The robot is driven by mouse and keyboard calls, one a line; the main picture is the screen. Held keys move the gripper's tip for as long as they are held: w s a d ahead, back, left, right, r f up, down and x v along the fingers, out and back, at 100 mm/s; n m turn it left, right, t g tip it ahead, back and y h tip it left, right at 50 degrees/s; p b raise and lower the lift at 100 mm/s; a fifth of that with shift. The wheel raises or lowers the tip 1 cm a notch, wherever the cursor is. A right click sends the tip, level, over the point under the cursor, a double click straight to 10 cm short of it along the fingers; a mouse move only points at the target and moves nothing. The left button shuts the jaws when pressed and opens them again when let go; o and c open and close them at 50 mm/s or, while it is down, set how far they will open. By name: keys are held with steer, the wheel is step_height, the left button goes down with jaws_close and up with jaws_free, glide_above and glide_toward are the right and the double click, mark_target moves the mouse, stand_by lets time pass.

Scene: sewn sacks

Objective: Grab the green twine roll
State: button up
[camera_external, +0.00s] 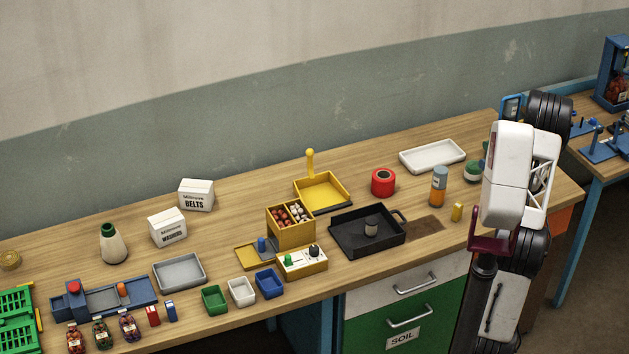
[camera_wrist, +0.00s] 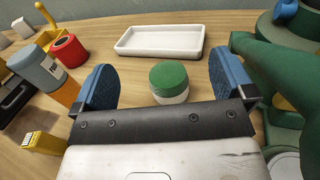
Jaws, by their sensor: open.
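A short round roll (camera_wrist: 169,80) with a green top and a pale lower part stands upright on the wooden bench in the wrist view. It fits the green twine roll, though twine strands cannot be made out. It also shows in the external view (camera_external: 472,171), just left of my arm. My gripper (camera_wrist: 164,70) is open, with one blue finger to each side of the roll and visible gaps between. The roll's base is partly hidden by the gripper's dark front edge. In the external view I cannot make out the fingers behind my arm.
A white tray (camera_wrist: 160,41) lies behind the roll. A dark green machine (camera_wrist: 275,75) stands close on the right. A grey-and-orange bottle (camera_external: 438,186), a yellow block (camera_external: 457,212) and a red roll (camera_external: 383,182) stand to the left. A black pan (camera_external: 350,245) lies farther left.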

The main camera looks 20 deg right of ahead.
glide_toward(473, 167)
steer(key=shift+w+d+f, duration=0.1)
steer(key=shift+w+f, duration=0.2)
steer(key=shift+w, duration=0.5)
steer(key=shift+w+d+f, duration=0.1)
steer(key=shift+w+f, duration=0.2)
steer(key=shift+w, duration=0.45)
steer(key=shift+w+d+f, duration=0.1)
steer(key=shift+w+f, duration=0.2)
steer(key=shift+w, duration=0.75)
steer(key=shift+x, duration=3.15)
steer(key=shift+s, duration=0.1)
steer(key=c, duration=1.1)
